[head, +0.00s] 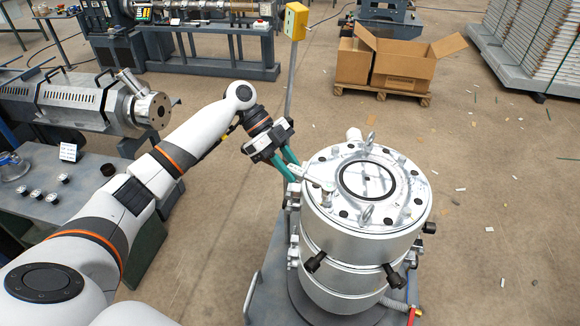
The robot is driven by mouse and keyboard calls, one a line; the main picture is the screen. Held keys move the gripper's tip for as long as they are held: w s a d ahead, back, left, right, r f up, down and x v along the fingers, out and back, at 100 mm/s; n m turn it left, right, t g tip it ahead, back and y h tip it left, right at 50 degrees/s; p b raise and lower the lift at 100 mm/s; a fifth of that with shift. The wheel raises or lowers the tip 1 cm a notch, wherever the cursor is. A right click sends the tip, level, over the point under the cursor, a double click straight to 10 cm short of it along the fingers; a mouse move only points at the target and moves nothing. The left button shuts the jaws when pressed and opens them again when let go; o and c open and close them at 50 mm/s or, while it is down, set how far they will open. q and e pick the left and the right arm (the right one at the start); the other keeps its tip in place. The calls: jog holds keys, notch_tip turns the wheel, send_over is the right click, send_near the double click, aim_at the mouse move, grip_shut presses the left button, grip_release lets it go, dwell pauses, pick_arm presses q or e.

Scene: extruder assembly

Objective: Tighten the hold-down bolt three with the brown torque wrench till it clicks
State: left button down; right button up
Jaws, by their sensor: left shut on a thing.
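My left gripper (285,163) reaches in from the left, with its green fingers at the left edge of the silver round extruder die (352,240). It is shut on the torque wrench (313,180); its grey shaft and head show, lying over the left part of the die's top ring. The wrench head is beside a bolt at the ring's left front (328,196). No brown shows on the wrench, as the fingers hide its handle. Several dark bolt holes and bolts ring the top; which one is bolt three I cannot tell. My right gripper is out of view.
A workbench (60,215) with small parts is at left, below an extruder barrel (75,105). Cardboard boxes (405,65) stand on a pallet behind. Floor to the right is mostly clear.

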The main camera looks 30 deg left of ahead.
pick_arm(q)
jog(key=shift+r, duration=0.2)
jog(key=shift+r+p, duration=0.45)
jog(key=shift+r, duration=0.05)
jog(key=shift+r, duration=0.1)
dwell(0.4)
notch_tip(320, 180, up, 5)
jog(key=p, duration=0.3)
jog(key=shift+p, duration=0.4)
